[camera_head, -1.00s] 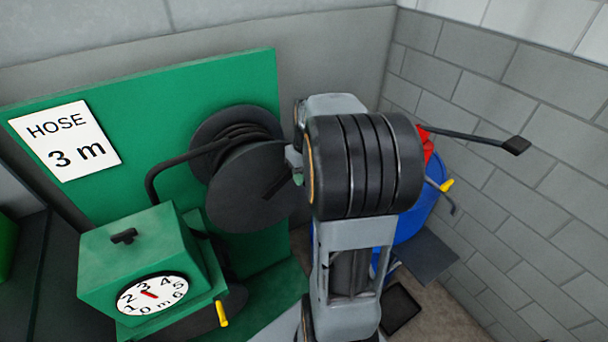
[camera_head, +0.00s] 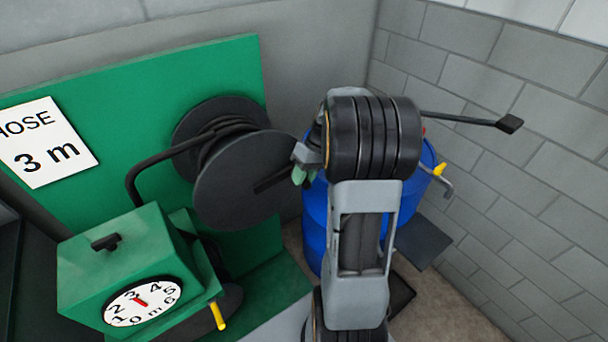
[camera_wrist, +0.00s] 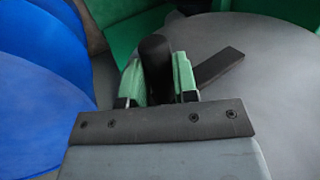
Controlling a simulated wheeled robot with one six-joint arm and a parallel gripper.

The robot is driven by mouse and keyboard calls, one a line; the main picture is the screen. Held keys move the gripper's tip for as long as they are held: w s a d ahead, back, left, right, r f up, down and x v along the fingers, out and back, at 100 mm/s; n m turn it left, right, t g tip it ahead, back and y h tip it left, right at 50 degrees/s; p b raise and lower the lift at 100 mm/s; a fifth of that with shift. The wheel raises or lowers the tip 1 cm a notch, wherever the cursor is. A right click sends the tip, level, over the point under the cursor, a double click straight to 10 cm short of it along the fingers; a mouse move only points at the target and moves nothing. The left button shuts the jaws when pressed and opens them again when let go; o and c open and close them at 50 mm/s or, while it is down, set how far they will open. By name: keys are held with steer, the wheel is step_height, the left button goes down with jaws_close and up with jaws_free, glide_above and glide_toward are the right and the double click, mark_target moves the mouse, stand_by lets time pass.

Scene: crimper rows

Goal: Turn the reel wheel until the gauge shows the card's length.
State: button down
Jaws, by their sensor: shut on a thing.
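The reel wheel (camera_head: 238,185) is a dark grey disc at the front of the hose reel, before a green panel. My gripper (camera_head: 301,171) is at the wheel's right edge in the head view. In the wrist view its green fingers (camera_wrist: 158,85) are shut on the wheel's dark upright handle (camera_wrist: 155,58). The card (camera_head: 40,145) on the panel reads "HOSE 3 m", its left edge cut off. The gauge (camera_head: 142,302) is a white dial on a green box, with a short red needle pointing up-left, close to the 3. Its exact reading is too small to tell.
A yellow-tipped lever (camera_head: 217,316) is at the right of the green box (camera_head: 110,258). A grey block wall (camera_head: 530,200) closes the right side.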

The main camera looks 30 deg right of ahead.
steer(key=c, duration=0.9)
jaws_free()
steer(key=shift+d, duration=0.1)
steer(key=v, duration=1.3)
steer(key=shift+r+b, duration=0.3)
steer(key=shift+r, duration=0.05)
steer(key=shift+d, duration=0.15)
